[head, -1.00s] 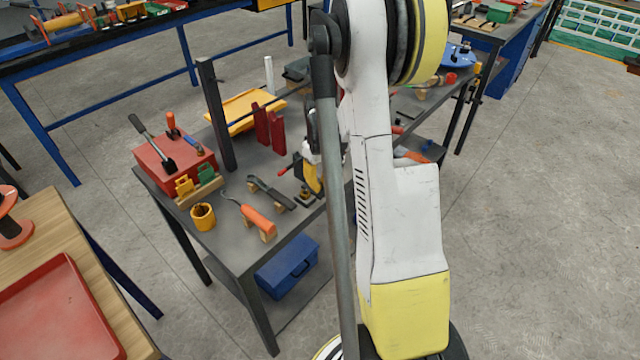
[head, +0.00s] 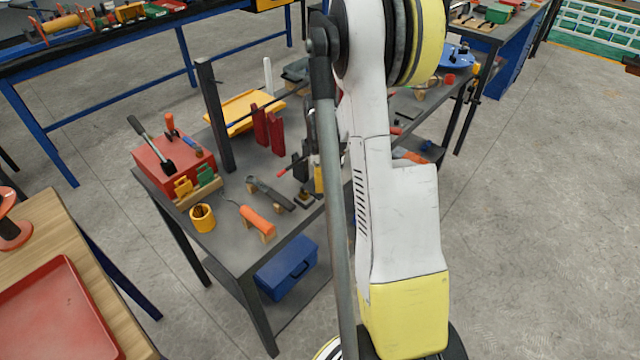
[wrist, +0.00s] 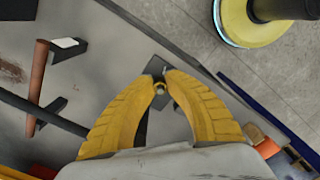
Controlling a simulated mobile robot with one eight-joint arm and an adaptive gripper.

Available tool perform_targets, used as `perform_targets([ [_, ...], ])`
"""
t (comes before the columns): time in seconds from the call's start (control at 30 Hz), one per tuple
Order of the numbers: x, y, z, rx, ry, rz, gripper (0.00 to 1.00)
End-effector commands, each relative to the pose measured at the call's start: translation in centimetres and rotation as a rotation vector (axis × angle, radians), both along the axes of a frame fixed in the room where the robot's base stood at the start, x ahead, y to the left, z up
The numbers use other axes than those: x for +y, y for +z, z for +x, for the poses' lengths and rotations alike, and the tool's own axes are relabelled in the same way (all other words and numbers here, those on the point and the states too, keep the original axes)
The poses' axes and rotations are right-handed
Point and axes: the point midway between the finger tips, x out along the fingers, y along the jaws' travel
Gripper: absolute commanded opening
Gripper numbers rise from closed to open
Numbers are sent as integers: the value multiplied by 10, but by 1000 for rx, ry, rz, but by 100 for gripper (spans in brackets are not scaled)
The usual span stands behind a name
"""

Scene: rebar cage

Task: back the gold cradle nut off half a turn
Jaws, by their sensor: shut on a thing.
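In the wrist view, the two yellow fingers of my gripper (wrist: 160,86) come together at their tips on a small gold nut (wrist: 160,89). The nut sits over a narrow dark plate (wrist: 154,69), and the fingertips hide its sides. In the head view, my gripper (head: 318,180) is low over the dark bench, mostly hidden behind my arm. A dark upright piece with a thin red-tipped rod (head: 284,172) stands just left of it. I cannot tell how far the nut has turned.
On the bench (head: 226,236) are an orange-handled tool (head: 258,222), a yellow cup (head: 202,217), a red box (head: 173,160), a dark post (head: 215,115), red uprights (head: 268,128) and a yellow tray (head: 243,111).

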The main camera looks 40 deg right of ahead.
Motion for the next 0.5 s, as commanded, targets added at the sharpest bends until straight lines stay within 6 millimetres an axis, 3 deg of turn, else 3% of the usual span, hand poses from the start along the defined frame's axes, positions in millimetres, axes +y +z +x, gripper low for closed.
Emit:
perform_targets([
  [0.5, 0, 0, 1, 1, 212, 1, 0],
])
